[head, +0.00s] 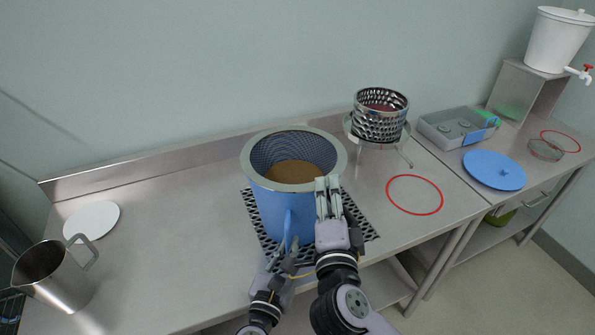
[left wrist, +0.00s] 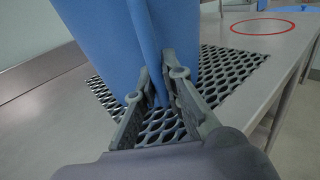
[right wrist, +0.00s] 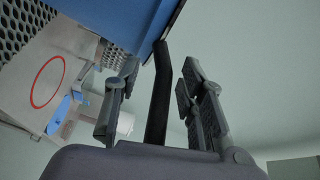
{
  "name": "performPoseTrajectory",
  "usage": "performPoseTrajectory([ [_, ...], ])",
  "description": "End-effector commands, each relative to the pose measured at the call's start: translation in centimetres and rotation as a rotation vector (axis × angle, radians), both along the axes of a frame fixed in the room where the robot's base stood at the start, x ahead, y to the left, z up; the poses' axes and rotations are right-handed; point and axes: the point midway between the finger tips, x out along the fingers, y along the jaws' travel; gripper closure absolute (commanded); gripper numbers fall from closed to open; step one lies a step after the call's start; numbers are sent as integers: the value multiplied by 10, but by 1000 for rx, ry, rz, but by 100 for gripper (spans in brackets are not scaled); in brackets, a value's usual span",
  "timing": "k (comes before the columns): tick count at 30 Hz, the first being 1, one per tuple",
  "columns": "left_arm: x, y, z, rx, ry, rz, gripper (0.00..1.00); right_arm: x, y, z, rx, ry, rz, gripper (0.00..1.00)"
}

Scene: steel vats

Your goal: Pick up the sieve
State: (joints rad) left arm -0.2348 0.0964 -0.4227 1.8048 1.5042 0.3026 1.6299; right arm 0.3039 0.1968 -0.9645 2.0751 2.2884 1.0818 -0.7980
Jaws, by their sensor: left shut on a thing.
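A mesh sieve (head: 297,147) with a wide grey rim sits in the tall blue vessel (head: 270,212), around brown contents. The vessel stands upright on a perforated mat (head: 258,222). My left gripper (head: 288,252) is shut on the vessel's blue handle; the left wrist view shows its fingers (left wrist: 158,98) on both sides of that handle (left wrist: 150,45). My right gripper (head: 328,184) is open at the right side of the rim. In the right wrist view a dark bar (right wrist: 159,95) stands between its spread fingers (right wrist: 157,88), apart from both.
A perforated metal basket (head: 380,120) stands on a stand behind right. A steel jug (head: 52,278) and white disc (head: 92,219) are at left. A blue lid (head: 494,171), grey box (head: 455,127) and white bucket (head: 555,42) are at right. The counter's left middle is clear.

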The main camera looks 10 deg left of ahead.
Motion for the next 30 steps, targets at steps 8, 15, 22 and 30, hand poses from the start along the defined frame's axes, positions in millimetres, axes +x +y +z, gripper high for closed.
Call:
performPoseTrajectory([
  [8, 0, 1, 0, 0, -1, 1, 100, 3, 0, 0, 1, 0, 0, 63],
  [15, 0, 1, 0, 0, -1, 1, 100, 3, 0, 0, 1, 0, 0, 79],
  [22, 1, 0, 1, 0, -1, 1, 100, 3, 0, 0, 1, 0, 0, 95],
  [30, 1, 1, 1, 0, -2, 1, 100, 3, 0, 0, 1, 1, 0, 100],
])
